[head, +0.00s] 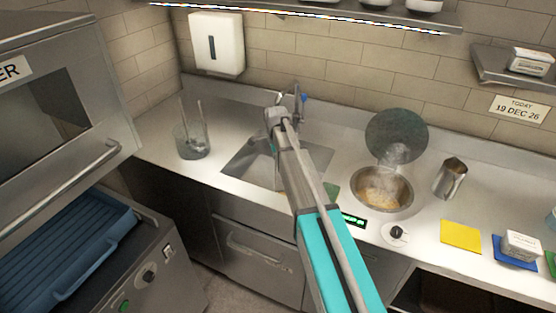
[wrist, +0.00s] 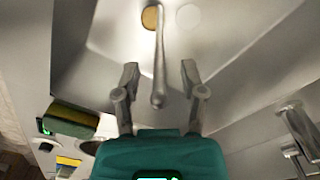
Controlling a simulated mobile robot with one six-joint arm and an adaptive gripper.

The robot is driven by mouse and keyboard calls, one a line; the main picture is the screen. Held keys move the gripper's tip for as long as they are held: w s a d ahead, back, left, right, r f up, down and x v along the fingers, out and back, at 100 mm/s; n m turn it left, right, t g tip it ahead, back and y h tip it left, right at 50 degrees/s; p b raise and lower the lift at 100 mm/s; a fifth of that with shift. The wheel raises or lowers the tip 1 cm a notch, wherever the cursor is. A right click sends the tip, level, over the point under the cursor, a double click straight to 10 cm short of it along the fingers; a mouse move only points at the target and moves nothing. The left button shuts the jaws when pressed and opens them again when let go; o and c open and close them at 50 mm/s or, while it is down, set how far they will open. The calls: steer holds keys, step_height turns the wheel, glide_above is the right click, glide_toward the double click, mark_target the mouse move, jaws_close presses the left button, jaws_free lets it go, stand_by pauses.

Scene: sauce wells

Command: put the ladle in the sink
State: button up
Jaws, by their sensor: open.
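The sink (head: 240,163) is a square steel basin in the counter, partly covered by my arm in the head view. It fills the upper middle of the wrist view (wrist: 222,45). My gripper (wrist: 160,78) is open above the sink area, its fingers spread. The ladle (wrist: 158,60) shows between and beyond the fingers, its thick handle end near me and its golden-looking bowl over the sink floor. Neither finger visibly touches it. I cannot tell whether it rests on the sink floor. In the head view the ladle and jaws are hidden behind my arm.
A faucet (head: 296,98) stands behind the sink. A glass container (head: 190,148) with upright utensils is left. A steaming sauce well (head: 382,190) with a raised round lid (head: 396,133) and a steel cup (head: 450,178) are right.

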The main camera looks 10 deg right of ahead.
steer(key=shift+r+p, duration=5.45)
steer(key=shift+r, duration=0.25)
steer(key=s+n, duration=1.8)
steer(key=s, duration=1.1)
steer(key=shift+d, duration=0.35)
